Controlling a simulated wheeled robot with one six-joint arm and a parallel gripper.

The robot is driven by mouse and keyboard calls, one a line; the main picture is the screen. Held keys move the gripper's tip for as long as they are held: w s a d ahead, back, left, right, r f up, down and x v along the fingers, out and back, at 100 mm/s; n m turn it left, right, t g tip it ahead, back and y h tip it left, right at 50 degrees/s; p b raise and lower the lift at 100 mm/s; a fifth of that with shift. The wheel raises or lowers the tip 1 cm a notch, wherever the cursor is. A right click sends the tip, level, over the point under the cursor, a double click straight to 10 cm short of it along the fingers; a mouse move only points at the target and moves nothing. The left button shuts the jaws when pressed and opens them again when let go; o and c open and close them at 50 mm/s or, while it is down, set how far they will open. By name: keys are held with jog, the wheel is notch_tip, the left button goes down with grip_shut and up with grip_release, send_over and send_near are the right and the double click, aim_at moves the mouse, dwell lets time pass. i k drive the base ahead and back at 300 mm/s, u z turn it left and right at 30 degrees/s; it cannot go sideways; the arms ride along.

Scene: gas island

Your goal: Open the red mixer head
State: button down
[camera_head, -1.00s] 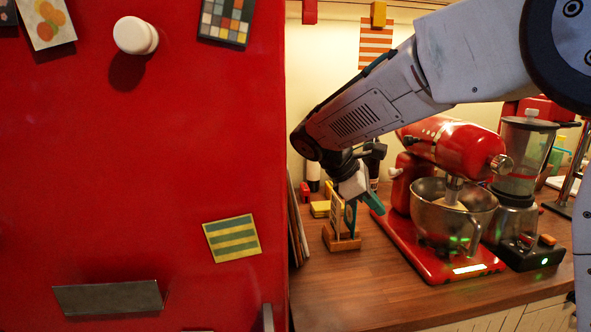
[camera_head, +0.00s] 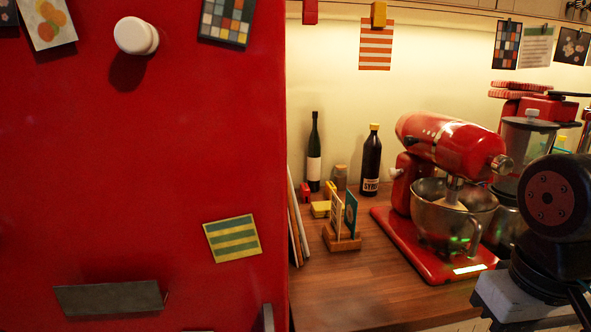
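The red stand mixer stands on the wooden counter, right of centre. Its red mixer head (camera_head: 450,142) is down over the metal bowl (camera_head: 453,217), with the shaft under its front end reaching into the bowl. The head rests on the red column, above the red base (camera_head: 432,268). My gripper's pale body (camera_head: 512,300) shows at the lower right edge, in front of and to the right of the mixer, apart from it. Its fingers are not visible, so I cannot see whether it is open or shut.
A blender (camera_head: 525,150) stands right of the mixer, partly behind my arm. A dark bottle (camera_head: 371,160), another bottle (camera_head: 314,150) and a small wooden rack (camera_head: 342,240) stand left of it. The large red cabinet (camera_head: 140,200) fills the left side. The front counter is clear.

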aim_at(464, 150)
jog(key=k, duration=0.5)
jog(key=u, duration=1.05)
jog(key=i, duration=0.85)
jog(key=z, duration=0.9)
